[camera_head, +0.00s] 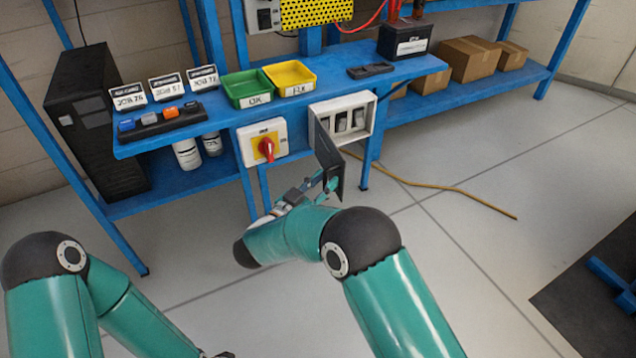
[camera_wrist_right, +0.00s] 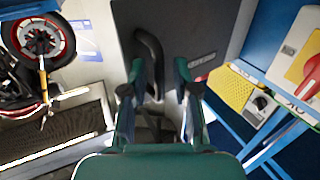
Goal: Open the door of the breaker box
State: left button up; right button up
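The breaker box (camera_head: 368,106) is a white case on the front of the blue bench, with grey breakers showing inside. Its dark door (camera_head: 328,158) stands open, swung out from the box's left side towards me. My right gripper (camera_head: 325,184) is at the door's lower part. In the right wrist view the door (camera_wrist_right: 205,30) fills the upper middle, and its black curved handle (camera_wrist_right: 155,50) lies between the spread fingers of my right gripper (camera_wrist_right: 159,75), nearer the left finger. Only a dark tip of my left gripper (camera_head: 222,354) shows at the bottom edge.
A red rotary switch (camera_head: 266,148) on a white and yellow box sits left of the breaker box. Green (camera_head: 247,88) and yellow (camera_head: 290,78) bins and a black battery (camera_head: 404,38) stand on the bench.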

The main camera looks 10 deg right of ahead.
jog(key=shift+w, duration=0.1)
jog(key=shift+r, duration=0.3)
pick_arm(q)
jog(key=shift+w, duration=0.2)
pick_arm(e)
notch_tip(320, 180, up, 9)
jog(key=shift+r, duration=0.15)
dwell(0.3)
